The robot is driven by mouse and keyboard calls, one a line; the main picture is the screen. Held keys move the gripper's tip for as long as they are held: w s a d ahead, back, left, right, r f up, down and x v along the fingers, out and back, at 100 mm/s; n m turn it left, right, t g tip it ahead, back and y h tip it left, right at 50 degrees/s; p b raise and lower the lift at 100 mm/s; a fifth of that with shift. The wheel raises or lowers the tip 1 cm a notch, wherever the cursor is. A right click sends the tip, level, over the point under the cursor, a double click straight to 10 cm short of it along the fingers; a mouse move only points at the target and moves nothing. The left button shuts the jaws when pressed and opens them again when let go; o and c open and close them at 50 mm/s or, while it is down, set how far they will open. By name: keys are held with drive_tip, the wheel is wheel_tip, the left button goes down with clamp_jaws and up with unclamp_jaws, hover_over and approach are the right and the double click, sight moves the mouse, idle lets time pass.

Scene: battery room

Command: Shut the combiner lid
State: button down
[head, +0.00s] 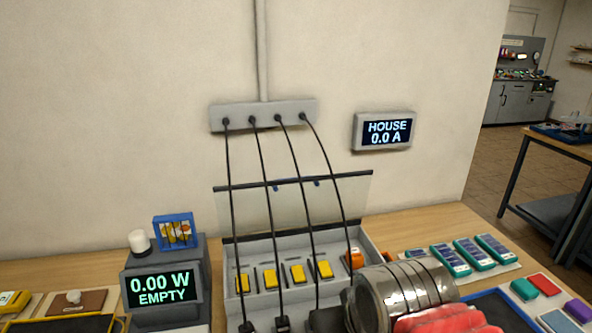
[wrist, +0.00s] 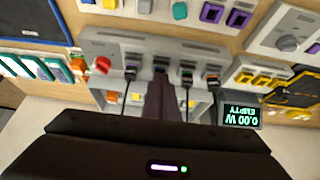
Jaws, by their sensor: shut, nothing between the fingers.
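The combiner (head: 372,252) is a grey box on the wooden bench, holding a row of yellow switches and an orange one. Its clear, dark-edged lid (head: 345,200) stands open, raised at the back near the wall. Black cables run down in front of the lid to plugs at the box's front. In the wrist view the combiner (wrist: 205,55) appears upside down, with a red knob and several plugs. My gripper (wrist: 161,82) is shut and empty, its dark fingers pointing over the combiner. The fingers hide part of the box. I cannot tell whether they touch anything.
A meter reading 0.00 W EMPTY (head: 161,288) stands left of the combiner. A HOUSE display (head: 385,131) and a grey cable strip (head: 264,114) are on the wall. Several green-edged devices (head: 474,252) lie to the right. The hanging cables (head: 263,165) cross the space before the lid.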

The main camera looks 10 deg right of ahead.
drive_tip(key=w+r, duration=0.6)
drive_tip(key=w, duration=0.6)
drive_tip(key=w+d+r+t, duration=0.1)
drive_tip(key=w+r, duration=0.6)
drive_tip(key=w, duration=0.5)
drive_tip(key=w+r+t, duration=0.1)
drive_tip(key=w+r, duration=0.5)
drive_tip(key=w, duration=0.7)
drive_tip(key=shift+d+r, duration=0.3)
drive_tip(key=shift+w+f, duration=0.1)
drive_tip(key=shift+w, duration=0.05)
drive_tip(key=shift+w+f, duration=0.4)
drive_tip(key=shift+f, duration=1.1)
drive_tip(key=shift+w+f, duration=0.45)
drive_tip(key=shift+f, duration=1)
drive_tip(key=shift+w+f, duration=0.4)
drive_tip(key=shift+f, duration=1.1)
